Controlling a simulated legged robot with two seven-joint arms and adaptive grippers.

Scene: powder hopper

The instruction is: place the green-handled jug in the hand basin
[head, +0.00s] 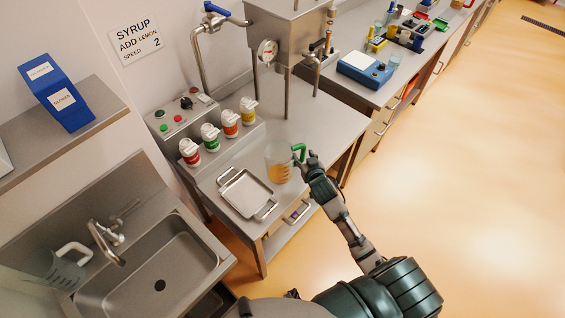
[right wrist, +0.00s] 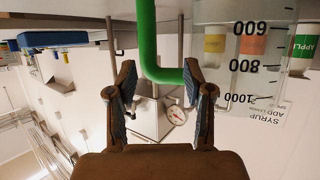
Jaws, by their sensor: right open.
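The green-handled jug (head: 278,163) stands on the steel bench below the hopper, clear-walled with amber liquid in it. Its green handle (head: 299,152) points right, toward my right gripper (head: 312,160). In the right wrist view the right gripper (right wrist: 160,92) is open, with the green handle (right wrist: 148,45) between or just beyond its fingertips; contact cannot be told. The jug's scale markings (right wrist: 245,65) show at the right there. The hand basin (head: 190,255) is at lower left, its bowl empty. My left gripper is not in view.
A steel tray (head: 244,193) lies left of the jug. Several colour-labelled canisters (head: 209,134) line the bench back. A tap (head: 106,240) rises over the basin, and a pale-handled clear jug (head: 66,266) stands at its left. The hopper (head: 295,30) and its legs stand behind.

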